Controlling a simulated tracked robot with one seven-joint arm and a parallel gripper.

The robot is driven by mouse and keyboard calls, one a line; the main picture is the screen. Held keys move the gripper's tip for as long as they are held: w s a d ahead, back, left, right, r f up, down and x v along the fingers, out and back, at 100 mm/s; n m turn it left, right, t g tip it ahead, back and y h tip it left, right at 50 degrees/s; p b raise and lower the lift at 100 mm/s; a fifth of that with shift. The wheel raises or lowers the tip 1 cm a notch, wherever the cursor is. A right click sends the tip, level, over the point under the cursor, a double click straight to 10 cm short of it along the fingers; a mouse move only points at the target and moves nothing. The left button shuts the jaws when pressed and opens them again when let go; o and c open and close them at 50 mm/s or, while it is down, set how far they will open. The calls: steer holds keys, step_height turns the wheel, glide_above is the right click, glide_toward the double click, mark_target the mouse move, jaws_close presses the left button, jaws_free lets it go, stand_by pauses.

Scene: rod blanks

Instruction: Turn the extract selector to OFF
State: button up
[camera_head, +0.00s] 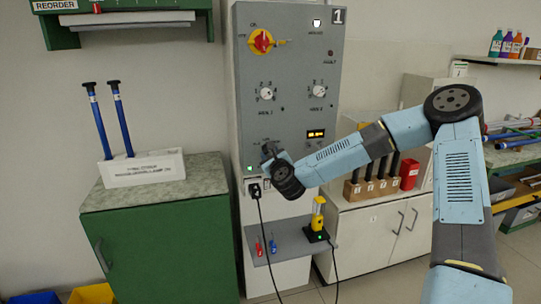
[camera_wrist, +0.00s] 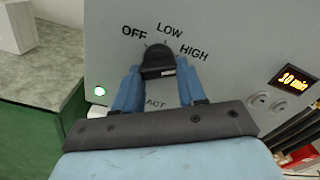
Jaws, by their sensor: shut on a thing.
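The extract selector is a black knob (camera_wrist: 157,62) on the grey panel (camera_wrist: 225,20) in the wrist view. OFF is printed at its upper left, LOW above it and HIGH at its upper right. A partly hidden label ending in "ACT" is below it. My gripper (camera_wrist: 158,78) is shut on the knob, with one blue finger on each side. I cannot tell for certain which label the knob points at.
A green light (camera_wrist: 99,91) is lit left of the knob. A "10 min" display (camera_wrist: 294,79) is to the right. In the head view, a red-and-yellow switch (camera_head: 262,41) and two white dials (camera_head: 266,94) (camera_head: 318,91) are higher up. A black plug (camera_head: 255,190) and cable hang below.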

steer(key=shift+n, duration=0.3)
steer(key=n, duration=2.3)
steer(key=shift+s+r, duration=0.15)
steer(key=shift+r, duration=0.1)
steer(key=shift+n, duration=0.3)
steer(key=o, duration=0.8)
steer(key=shift+o, duration=1.3)
steer(key=shift+r, duration=0.15)
